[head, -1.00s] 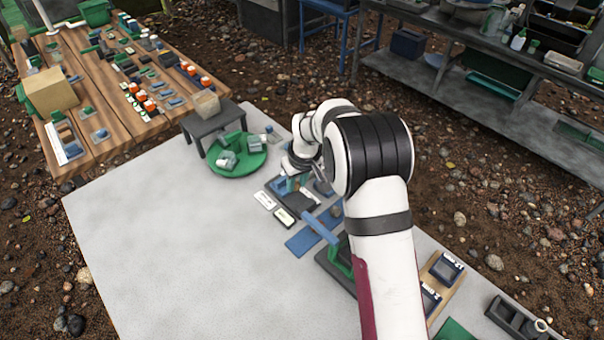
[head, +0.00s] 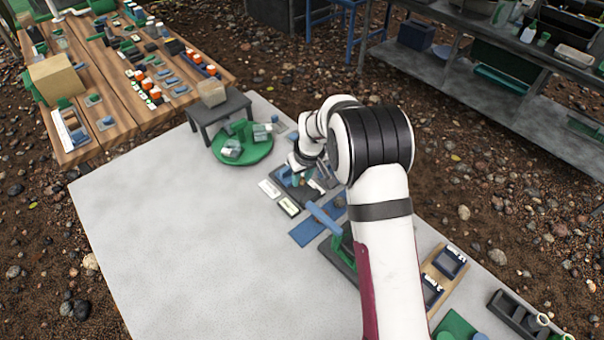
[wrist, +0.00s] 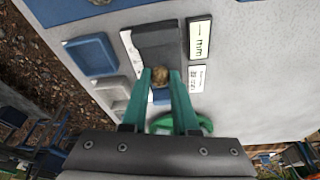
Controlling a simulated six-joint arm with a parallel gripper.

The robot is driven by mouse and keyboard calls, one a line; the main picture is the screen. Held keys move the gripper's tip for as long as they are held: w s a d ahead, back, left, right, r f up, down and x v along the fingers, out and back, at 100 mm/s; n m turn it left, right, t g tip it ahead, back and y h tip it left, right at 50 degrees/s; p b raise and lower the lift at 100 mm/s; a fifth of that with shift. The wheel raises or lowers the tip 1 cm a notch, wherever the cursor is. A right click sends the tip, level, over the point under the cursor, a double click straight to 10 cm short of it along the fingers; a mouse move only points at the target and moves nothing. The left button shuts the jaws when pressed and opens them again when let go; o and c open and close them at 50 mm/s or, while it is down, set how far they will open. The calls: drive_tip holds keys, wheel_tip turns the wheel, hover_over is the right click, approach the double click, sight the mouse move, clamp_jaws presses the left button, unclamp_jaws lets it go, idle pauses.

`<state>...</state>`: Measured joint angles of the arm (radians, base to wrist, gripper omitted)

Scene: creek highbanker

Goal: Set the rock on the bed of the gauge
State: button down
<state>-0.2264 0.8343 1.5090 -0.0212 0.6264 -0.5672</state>
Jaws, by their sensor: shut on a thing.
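A small brown rock (wrist: 160,74) sits between the green fingertips of my gripper (wrist: 161,79) in the wrist view. My gripper is shut on it. The dark grey bed of the gauge (wrist: 158,40) lies just beyond the fingertips, with white labels beside it, one marked "mm" (wrist: 200,38). I cannot tell how high the rock is above the bed or whether they touch. In the head view my gripper (head: 301,172) is low over the dark gauge (head: 312,194), and my arm hides part of both. The rock is not clear there.
A blue tray (wrist: 90,53) and a grey block (wrist: 109,92) lie beside the gauge in the wrist view. A round green plate (head: 242,157) with blocks stands behind it. A blue-handled tool (head: 324,218) is in front. The table's left side (head: 180,220) is clear.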

drive_tip(key=shift+f, duration=0.1)
idle(0.5)
drive_tip(key=shift+f, duration=0.55)
drive_tip(key=shift+f, duration=0.4)
drive_tip(key=shift+f, duration=0.3)
idle(0.3)
drive_tip(key=c, duration=0.6)
unclamp_jaws()
